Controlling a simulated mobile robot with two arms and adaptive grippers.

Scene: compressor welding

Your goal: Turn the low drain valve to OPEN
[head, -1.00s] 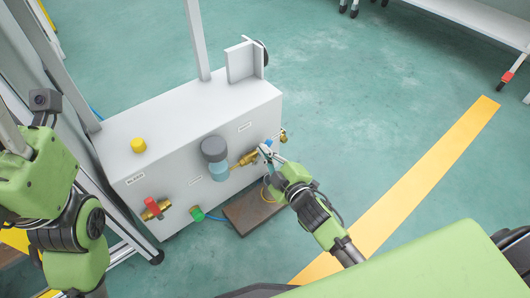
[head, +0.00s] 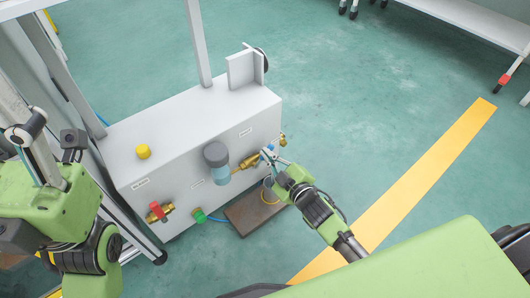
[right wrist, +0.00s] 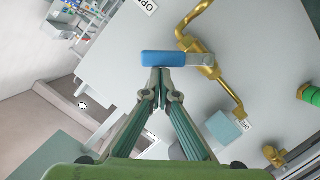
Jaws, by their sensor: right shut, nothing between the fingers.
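The low drain valve is a brass valve (head: 248,163) with a blue lever handle, on the front of the white cabinet. In the right wrist view the blue handle (right wrist: 170,58) lies across my fingertips, joined by a grey lever to the brass body (right wrist: 197,46). My right gripper (head: 270,156) is shut with nothing between its fingers. In the right wrist view the fingertips (right wrist: 160,76) are right at the handle's edge; I cannot tell whether they touch. My left gripper (head: 30,126) is at the left edge, away from the valve; its opening is unclear.
The cabinet (head: 180,130) also carries a red-handled brass valve (head: 157,211), a green fitting (head: 199,215), a grey-and-blue filter (head: 216,160) and a yellow cap (head: 143,152). A brown plate (head: 243,217) lies on the floor below.

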